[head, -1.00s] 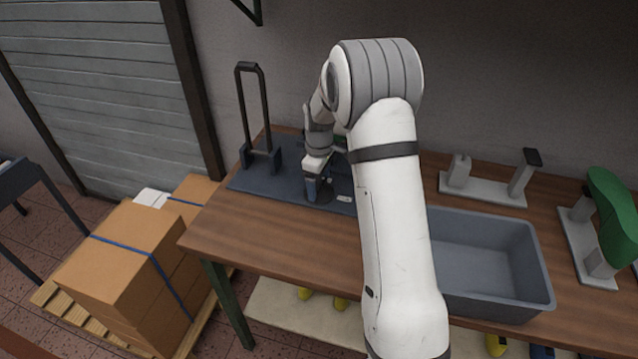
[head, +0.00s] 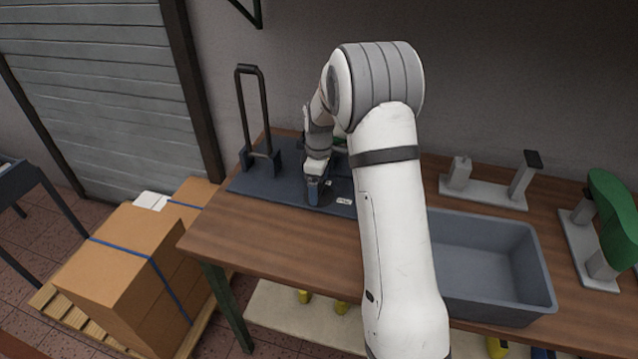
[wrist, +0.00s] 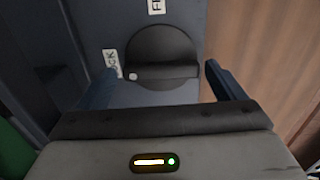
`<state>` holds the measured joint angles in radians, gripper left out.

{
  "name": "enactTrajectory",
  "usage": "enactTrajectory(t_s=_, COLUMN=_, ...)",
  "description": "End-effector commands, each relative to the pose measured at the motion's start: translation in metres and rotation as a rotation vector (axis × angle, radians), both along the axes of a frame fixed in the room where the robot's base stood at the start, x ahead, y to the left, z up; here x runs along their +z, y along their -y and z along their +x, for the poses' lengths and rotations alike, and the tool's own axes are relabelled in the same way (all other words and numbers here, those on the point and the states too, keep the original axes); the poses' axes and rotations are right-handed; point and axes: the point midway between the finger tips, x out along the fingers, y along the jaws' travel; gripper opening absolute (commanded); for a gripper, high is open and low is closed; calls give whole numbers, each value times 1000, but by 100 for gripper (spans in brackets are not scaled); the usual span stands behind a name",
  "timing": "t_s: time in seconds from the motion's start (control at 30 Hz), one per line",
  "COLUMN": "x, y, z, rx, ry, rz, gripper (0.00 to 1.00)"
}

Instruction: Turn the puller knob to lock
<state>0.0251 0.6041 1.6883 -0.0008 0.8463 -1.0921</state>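The puller knob (wrist: 160,48) is a dark round disc with a raised bar across it, on the dark blue puller plate (head: 262,187). A white dot marks the left end of the bar, close to a pale label (wrist: 112,63) that reads partly as "LOCK". A second label (wrist: 156,6), partly cut off, sits above the knob; it also shows in the head view (head: 344,201). My gripper (wrist: 161,70) is open, one finger off each end of the bar, with small gaps showing. In the head view my gripper (head: 314,190) points down at the plate and hides the knob.
A black upright frame (head: 264,108) rises from the plate's left side. A grey bin (head: 540,292) stands right on the wooden table (head: 232,238).

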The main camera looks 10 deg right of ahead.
Motion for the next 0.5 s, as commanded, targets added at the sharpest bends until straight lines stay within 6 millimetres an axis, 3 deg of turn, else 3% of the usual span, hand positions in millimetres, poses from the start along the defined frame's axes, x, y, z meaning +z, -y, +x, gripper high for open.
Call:
enactTrajectory(t_s=0.1, x=-1, y=0, z=0, rx=-1, ry=-1, rz=0, gripper=99)
enactTrajectory(t_s=0.5, x=0, y=0, z=-1, rx=-37, ry=-2, rz=0, gripper=99)
